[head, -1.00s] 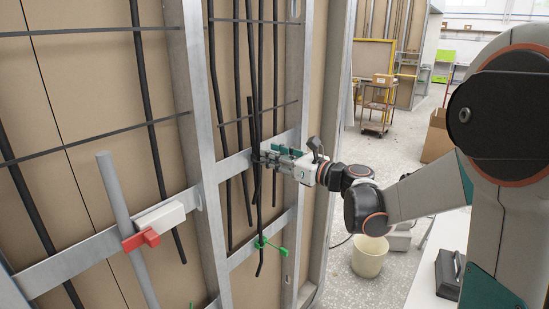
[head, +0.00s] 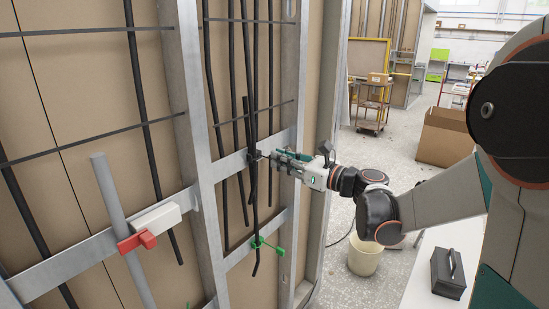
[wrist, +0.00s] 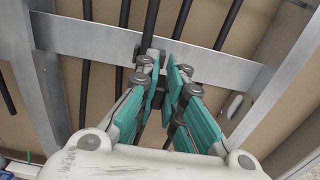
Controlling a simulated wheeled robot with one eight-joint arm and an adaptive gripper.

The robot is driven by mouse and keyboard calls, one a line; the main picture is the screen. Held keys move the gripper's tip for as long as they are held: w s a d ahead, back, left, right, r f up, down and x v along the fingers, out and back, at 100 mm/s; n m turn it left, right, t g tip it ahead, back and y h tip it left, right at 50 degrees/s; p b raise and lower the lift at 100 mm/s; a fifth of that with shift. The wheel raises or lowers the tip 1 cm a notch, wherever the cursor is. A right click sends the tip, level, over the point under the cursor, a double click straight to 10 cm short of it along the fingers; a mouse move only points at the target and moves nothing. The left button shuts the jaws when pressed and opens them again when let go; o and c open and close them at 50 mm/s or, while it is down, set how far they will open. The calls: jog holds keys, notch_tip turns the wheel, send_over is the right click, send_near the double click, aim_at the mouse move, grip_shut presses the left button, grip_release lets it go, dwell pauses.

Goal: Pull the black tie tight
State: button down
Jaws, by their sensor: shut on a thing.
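The black tie (head: 253,155) sits around dark cables at the metal crossrail in the head view. A thin dark strip runs from it toward my gripper (head: 271,157). My gripper is just right of the cables, its teal fingers nearly together and shut on the tie's free end. In the wrist view the fingertips (wrist: 169,69) point at the crossrail (wrist: 90,40) and the cables. The fingers hide most of the tie's end there, so how tight the loop is cannot be told.
A green tie (head: 259,243) holds the cable lower down. A red and white clamp (head: 140,241) sits on a grey pipe at left. Metal studs (head: 197,110) frame the wall. A bucket (head: 365,256), black case (head: 448,272) and cardboard box (head: 446,137) stand at right.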

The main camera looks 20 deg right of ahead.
jog(key=shift+f, duration=0.1)
jog(key=c, duration=1.7)
grip_release()
jog(key=shift+s+d, duration=0.1)
jog(key=v, duration=1.2)
